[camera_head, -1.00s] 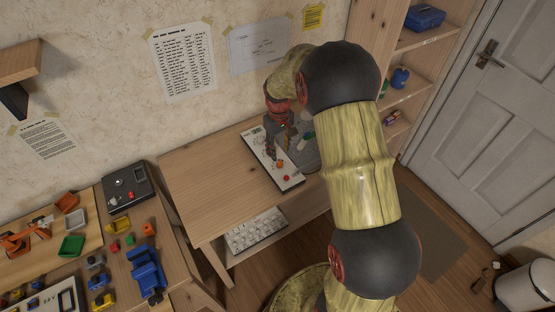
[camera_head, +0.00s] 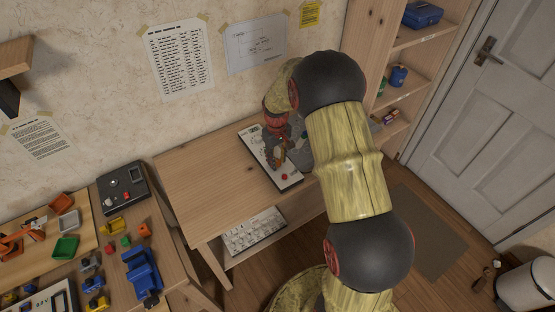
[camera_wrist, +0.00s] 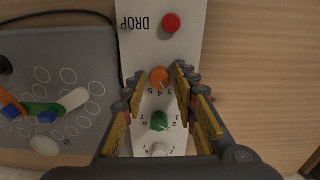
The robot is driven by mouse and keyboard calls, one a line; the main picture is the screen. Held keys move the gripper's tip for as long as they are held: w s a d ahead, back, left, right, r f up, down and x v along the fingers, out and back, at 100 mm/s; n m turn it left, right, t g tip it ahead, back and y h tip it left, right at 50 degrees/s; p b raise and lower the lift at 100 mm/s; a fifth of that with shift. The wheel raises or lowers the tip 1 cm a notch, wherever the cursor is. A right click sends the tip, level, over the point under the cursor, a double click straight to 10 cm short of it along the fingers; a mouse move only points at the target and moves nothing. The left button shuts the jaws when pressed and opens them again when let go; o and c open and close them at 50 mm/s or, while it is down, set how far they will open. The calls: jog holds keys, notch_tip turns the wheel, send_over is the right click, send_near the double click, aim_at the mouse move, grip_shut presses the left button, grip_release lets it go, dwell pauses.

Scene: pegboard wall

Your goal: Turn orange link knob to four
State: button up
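The white control panel (camera_head: 258,147) lies on the desk. In the wrist view the orange knob (camera_wrist: 159,77) has a pale pointer line and the digits 3, 4, 5 printed beside it. A green knob (camera_wrist: 159,121) and a white knob (camera_wrist: 160,149) sit in the same row, with a red button (camera_wrist: 171,23) beyond, near the word DROP. My gripper (camera_wrist: 160,74) is open, its fingers on either side of the orange knob with gaps showing. In the head view my gripper (camera_head: 277,162) is over the panel and hides most of the knobs.
A grey panel (camera_wrist: 60,65) with printed circles and coloured levers lies beside the white panel. A toy-strewn table (camera_head: 85,215) stands at left. The desk (camera_head: 200,175) left of the panel is clear.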

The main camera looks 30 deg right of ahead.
jog(key=c, duration=0.6)
grip_shut()
jog(key=shift+r+m+p, duration=0.1)
jog(key=shift+m+p, duration=0.75)
jog(key=shift+m, duration=0.25)
jog(key=shift+m+p, duration=0.9)
jog(key=shift+m, duration=0.8)
jog(key=o, duration=0.9)
grip_release()
jog(key=shift+o, duration=0.2)
